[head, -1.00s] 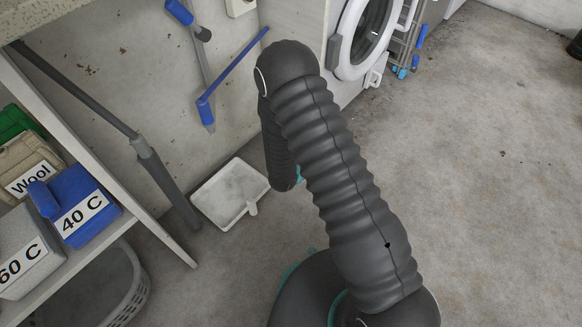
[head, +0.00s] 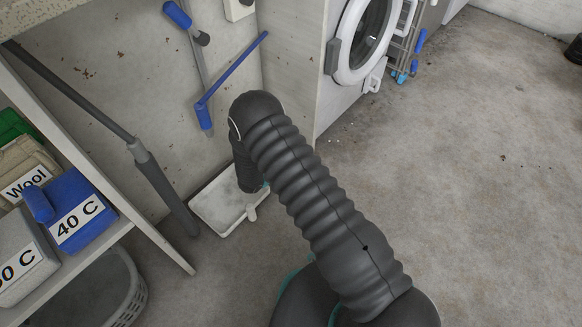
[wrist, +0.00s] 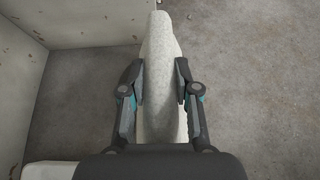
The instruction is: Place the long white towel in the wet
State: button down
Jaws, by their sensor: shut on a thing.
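In the wrist view, my gripper (wrist: 160,92) is shut on a long white towel (wrist: 160,45). The towel is a narrow, slightly speckled strip that runs between the fingers and out past their tips; its lower part is hidden by the gripper. In the head view, my arm hides the gripper and I cannot make out the towel for sure. My arm's end hangs over or in front of a shallow white tray (head: 207,210) on the floor by the wall. I see no container labelled wet.
At left, a shelf holds a blue "40 C" box (head: 83,203), a "Wool" box (head: 20,165) and a grey "60 C" box (head: 22,262), with a grey basket (head: 120,295) below. A grey pole (head: 155,165) leans there. A washing machine (head: 362,40) stands behind.

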jog(key=shift+f, duration=1.3)
jog(key=shift+f+b, duration=0.2)
jog(key=shift+b, duration=0.15)
jog(key=c, duration=0.8)
grip_release()
jog(key=shift+c, duration=0.2)
jog(key=shift+r, duration=0.1)
